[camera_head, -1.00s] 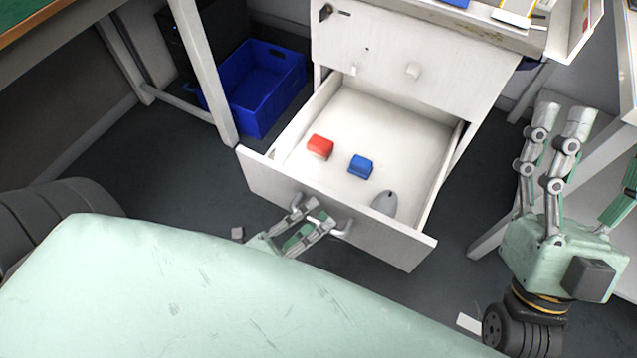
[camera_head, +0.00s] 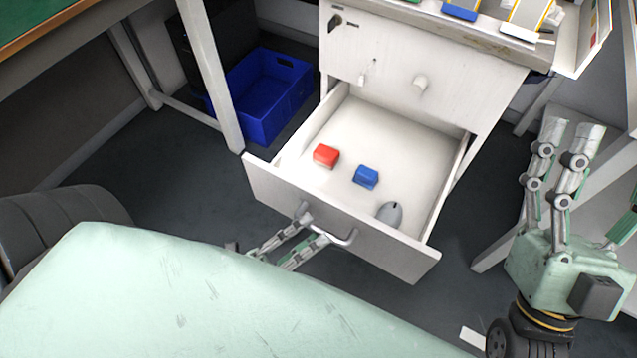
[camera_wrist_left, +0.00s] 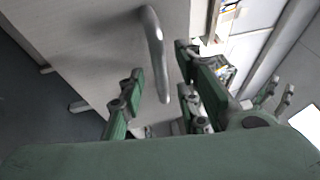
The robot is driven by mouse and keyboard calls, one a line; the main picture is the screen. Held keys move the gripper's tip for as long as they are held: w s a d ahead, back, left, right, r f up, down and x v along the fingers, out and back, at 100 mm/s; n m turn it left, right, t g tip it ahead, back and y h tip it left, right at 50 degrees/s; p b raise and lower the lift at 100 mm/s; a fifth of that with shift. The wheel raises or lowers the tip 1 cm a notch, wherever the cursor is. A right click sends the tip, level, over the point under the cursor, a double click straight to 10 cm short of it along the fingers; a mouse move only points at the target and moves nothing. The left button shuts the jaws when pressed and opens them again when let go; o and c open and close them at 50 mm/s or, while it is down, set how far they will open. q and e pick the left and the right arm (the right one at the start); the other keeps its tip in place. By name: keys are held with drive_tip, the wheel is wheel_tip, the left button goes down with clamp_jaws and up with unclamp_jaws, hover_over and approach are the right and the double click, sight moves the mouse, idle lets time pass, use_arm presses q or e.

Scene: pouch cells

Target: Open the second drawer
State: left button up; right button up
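The second drawer (camera_head: 335,228) of the white cabinet is pulled well out, with its inside in view. A metal bar handle (camera_head: 330,233) sits on its front, and it also shows in the left wrist view (camera_wrist_left: 155,50). My left gripper (camera_head: 309,235) is at the handle; in the left wrist view its fingers (camera_wrist_left: 160,85) stand apart on either side of the handle's lower end. The fingers look open, with a gap to the bar. My right gripper (camera_head: 567,140) is at the right, fingers up, empty and apart from the drawer.
A red block (camera_head: 326,155), a blue block (camera_head: 366,177) and a grey mouse (camera_head: 390,213) lie in the drawer. The closed upper drawer (camera_head: 420,70) is above. A blue crate (camera_head: 262,95) stands on the floor at the left, beside a table leg (camera_head: 208,75).

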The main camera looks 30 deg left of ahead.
use_arm(q)
drive_tip(key=v, duration=0.9)
drive_tip(key=shift+s, duration=0.25)
drive_tip(key=shift+a, duration=0.1)
